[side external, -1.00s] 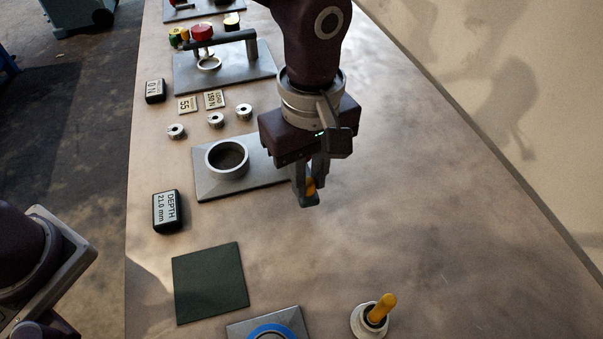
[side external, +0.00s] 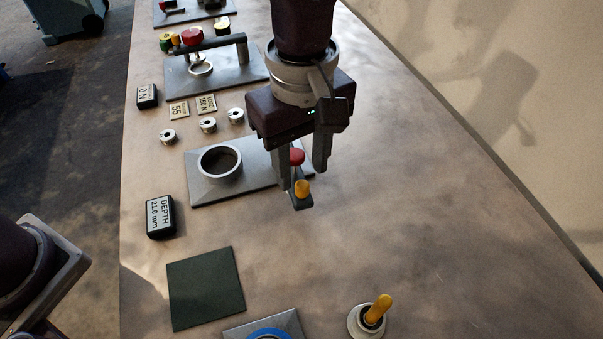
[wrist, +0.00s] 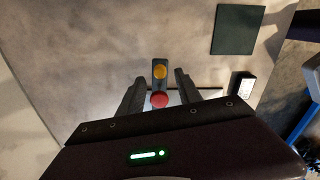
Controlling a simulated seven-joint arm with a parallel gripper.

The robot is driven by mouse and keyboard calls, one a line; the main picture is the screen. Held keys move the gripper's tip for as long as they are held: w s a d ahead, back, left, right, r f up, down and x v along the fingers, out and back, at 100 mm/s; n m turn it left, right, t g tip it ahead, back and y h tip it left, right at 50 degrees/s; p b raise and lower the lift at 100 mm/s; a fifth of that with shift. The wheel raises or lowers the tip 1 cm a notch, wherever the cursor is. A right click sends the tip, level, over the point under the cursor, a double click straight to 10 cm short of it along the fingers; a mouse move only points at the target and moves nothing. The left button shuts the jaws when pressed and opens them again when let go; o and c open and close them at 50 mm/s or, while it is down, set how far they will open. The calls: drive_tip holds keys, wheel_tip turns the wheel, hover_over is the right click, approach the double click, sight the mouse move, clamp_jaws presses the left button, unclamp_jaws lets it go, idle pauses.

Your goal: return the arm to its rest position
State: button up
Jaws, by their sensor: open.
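My gripper (side external: 302,172) is open, its two fingers spread and pointing down. Between and just beyond the fingers are a red knob (side external: 297,157) and a yellow knob (side external: 302,188), at the right end of a grey metal plate. In the wrist view the open fingers (wrist: 159,77) stand on either side of the red knob (wrist: 159,99), with the yellow knob (wrist: 160,72) just past the tips. The fingers hold nothing that I can see. I cannot tell whether they touch the part with the knobs. No rest position is marked in view.
The plate (side external: 201,194) bears a round metal ring (side external: 221,163). A depth display (side external: 160,217), a dark green mat (side external: 206,288) and a yellow-handled lever (side external: 376,311) stand nearer. Several small metal rings and a bridge-like fixture (side external: 235,41) lie farther back. The table's right side is clear.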

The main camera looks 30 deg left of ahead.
wheel_tip(320, 180, up, 4)
drive_tip(key=shift+f, duration=0.2)
drive_tip(key=s+a+r+m+t+h, duration=0.1)
drive_tip(key=a+r+m, duration=0.2)
drive_tip(key=a+r, duration=0.6)
drive_tip(key=s+a+f+m+t, duration=0.1)
drive_tip(key=s+a+m+t, duration=0.1)
drive_tip(key=s+a+m, duration=0.2)
drive_tip(key=s+a+f+m+t+y, duration=0.1)
drive_tip(key=s+a+m, duration=0.3)
drive_tip(key=s+a, duration=0.6)
drive_tip(key=a+t, duration=0.1)
drive_tip(key=a, duration=0.2)
drive_tip(key=shift+s+a+f+t, duration=0.25)
drive_tip(key=shift+s+f+t, duration=0.05)
drive_tip(key=shift+f, duration=0.05)
